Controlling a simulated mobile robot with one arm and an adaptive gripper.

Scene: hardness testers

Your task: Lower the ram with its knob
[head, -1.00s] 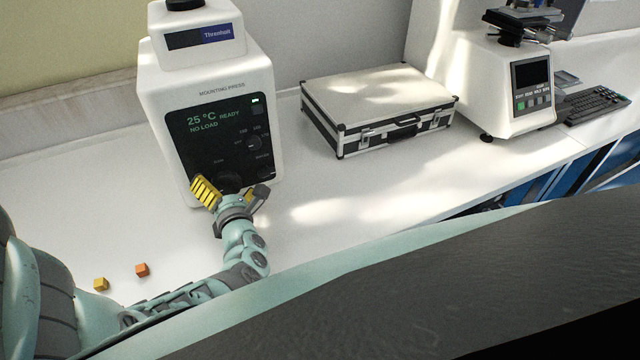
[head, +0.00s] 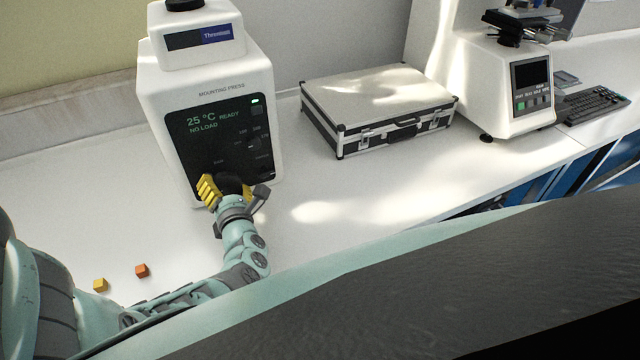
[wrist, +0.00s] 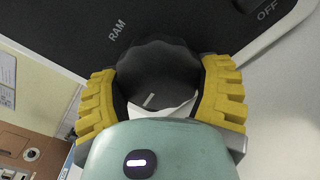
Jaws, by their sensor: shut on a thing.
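The mounting press (head: 215,80) is a white machine with a black front panel (head: 200,140) that reads 25 °C, READY and NO LOAD. The black ram knob (wrist: 158,75) sits low on this panel, beside the label RAM in the wrist view. It also shows in part in the head view (head: 231,184). My gripper (head: 230,188) is shut on the knob, with a yellow-padded finger on each side of it. In the wrist view my gripper (wrist: 162,95) spans the knob, and a white mark shows on the knob's face. The ram itself is not seen.
A silver case (head: 380,100) with black edges lies right of the press. A white tester (head: 500,85) and a keyboard (head: 592,105) stand farther right. A yellow cube (head: 100,284) and an orange cube (head: 142,270) lie at lower left. The bench between is clear.

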